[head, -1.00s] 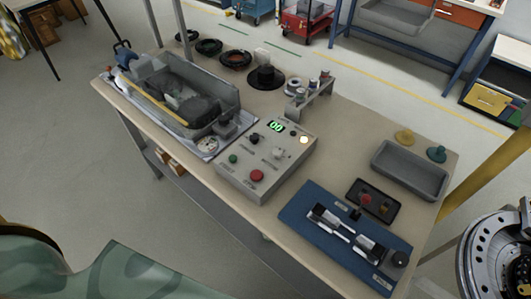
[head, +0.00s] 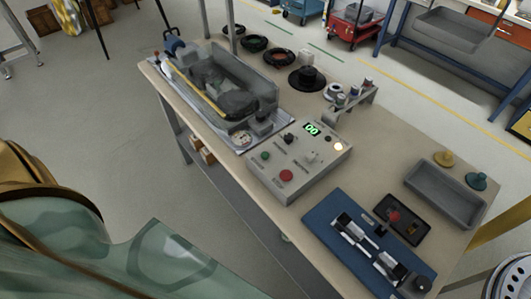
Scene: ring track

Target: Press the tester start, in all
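The tester (head: 268,175), a grey box with a sloped top panel, stands near the front edge of the workbench. Its green digital display (head: 312,129) seems to read 00. A green button (head: 265,156) sits at the left of the panel, and a larger red button (head: 286,175) sits at its front. Black and pale knobs lie between them, and a pale lamp (head: 338,147) glows at the right. The panel labels are too small to read. Nothing touches the tester. Neither of my grippers is in view.
A grey tub (head: 273,97) with dark contents stands left of the tester. A blue mat (head: 318,214) with a metal fixture lies to its right, near a black tray (head: 384,231) and a grey bin (head: 432,206).

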